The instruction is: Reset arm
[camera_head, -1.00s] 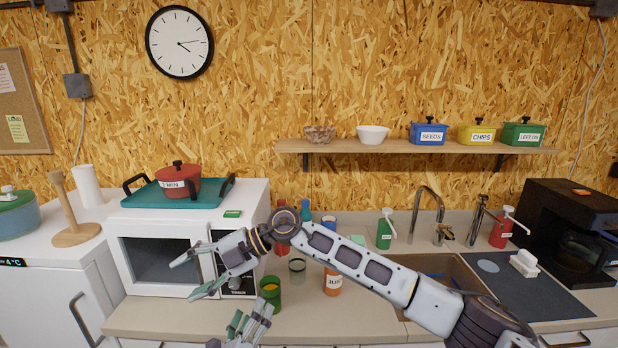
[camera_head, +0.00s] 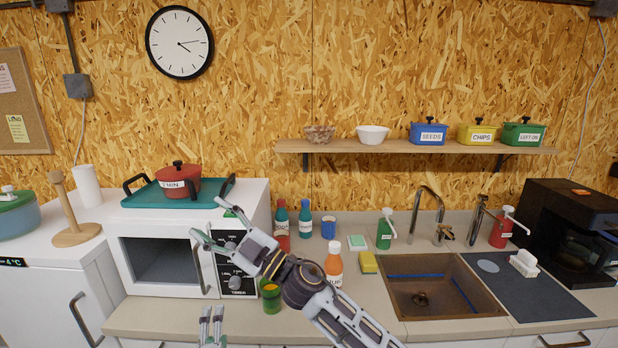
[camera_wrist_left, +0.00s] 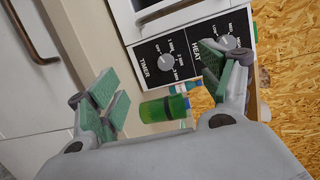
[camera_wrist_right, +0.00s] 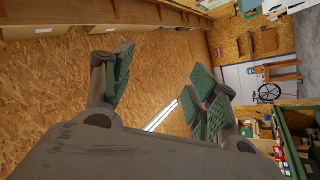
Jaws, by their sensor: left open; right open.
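My right gripper (camera_head: 212,224) is open and empty in front of the microwave's control panel, and its arm comes in from the lower right. In the right wrist view my right gripper (camera_wrist_right: 160,85) shows parted green pads with nothing between them, facing wood-panel walls and the room. My left gripper (camera_head: 212,312) is the lower one, open at the bottom edge in front of the counter. In the left wrist view my left gripper (camera_wrist_left: 160,95) has its fingers apart. A green cup (camera_wrist_left: 158,109) shows beyond the gap, not held. Most of my left arm is out of view.
The microwave (camera_head: 150,228) bears a teal tray (camera_head: 147,198) with a red pot (camera_head: 178,182). The green cup (camera_head: 270,298) and an orange juice bottle (camera_head: 333,262) stand close to my right arm. A sink (camera_head: 440,298) lies to the right.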

